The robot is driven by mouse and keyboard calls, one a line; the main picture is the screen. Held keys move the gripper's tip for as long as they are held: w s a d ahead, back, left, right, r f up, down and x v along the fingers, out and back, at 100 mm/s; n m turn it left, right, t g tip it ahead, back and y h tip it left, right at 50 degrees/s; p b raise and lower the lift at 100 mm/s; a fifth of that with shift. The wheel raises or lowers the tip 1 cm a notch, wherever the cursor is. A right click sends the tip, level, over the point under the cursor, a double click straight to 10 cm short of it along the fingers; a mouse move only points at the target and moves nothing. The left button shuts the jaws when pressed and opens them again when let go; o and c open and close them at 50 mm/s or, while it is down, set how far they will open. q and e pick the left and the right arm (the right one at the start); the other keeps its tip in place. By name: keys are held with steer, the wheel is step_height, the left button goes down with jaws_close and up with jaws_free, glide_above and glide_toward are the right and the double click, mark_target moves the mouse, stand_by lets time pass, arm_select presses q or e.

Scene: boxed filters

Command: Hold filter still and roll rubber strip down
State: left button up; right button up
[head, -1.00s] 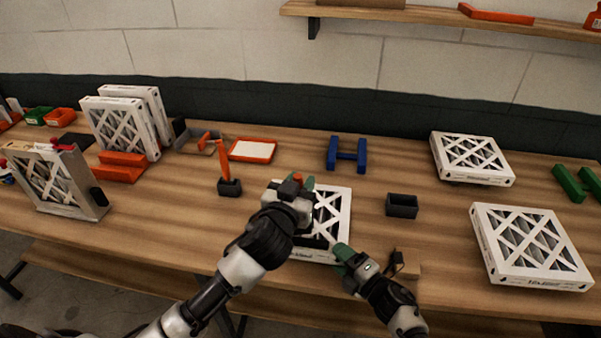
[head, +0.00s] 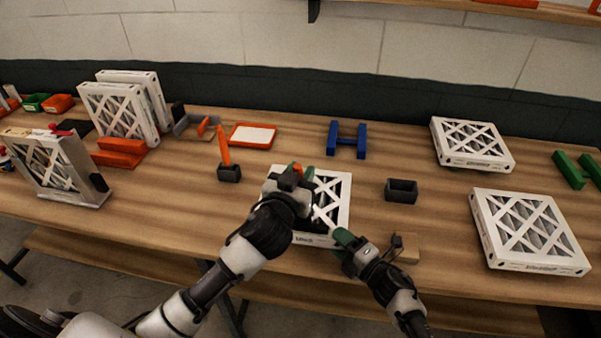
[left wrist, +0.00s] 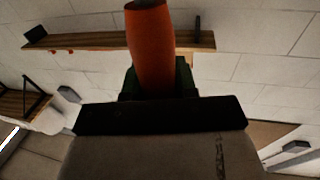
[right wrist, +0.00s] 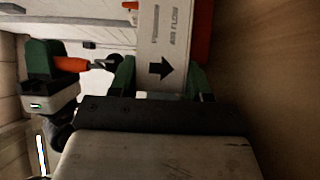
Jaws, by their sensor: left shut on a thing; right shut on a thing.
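The white-framed filter (head: 342,190) lies flat near the table's front edge, between my two grippers. My right gripper (head: 338,234) is shut on its near side. In the right wrist view, the green fingers (right wrist: 160,80) sit on either side of the white frame wall (right wrist: 160,30), printed "AIR FLOW" with an arrow. My left gripper (head: 300,176) is shut on a roller tool with an orange handle (left wrist: 152,50), above the filter's left part. Its dark roller (right wrist: 108,62) is close to the frame wall; contact is unclear. I cannot make out the rubber strip.
Two more filters lie at right, one near (head: 530,230) and one far (head: 472,145). A dark open box (head: 401,191), a blue stand (head: 346,140) and a dark holder (head: 229,173) stand around the filter. Filters stand upright at left.

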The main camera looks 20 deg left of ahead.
arm_select(q)
steer(key=shift+f, duration=0.9)
stand_by(0.7)
step_height(320, 180, up, 8)
steer(key=shift+f, duration=0.25)
stand_by(0.5)
steer(key=shift+r, duration=0.1)
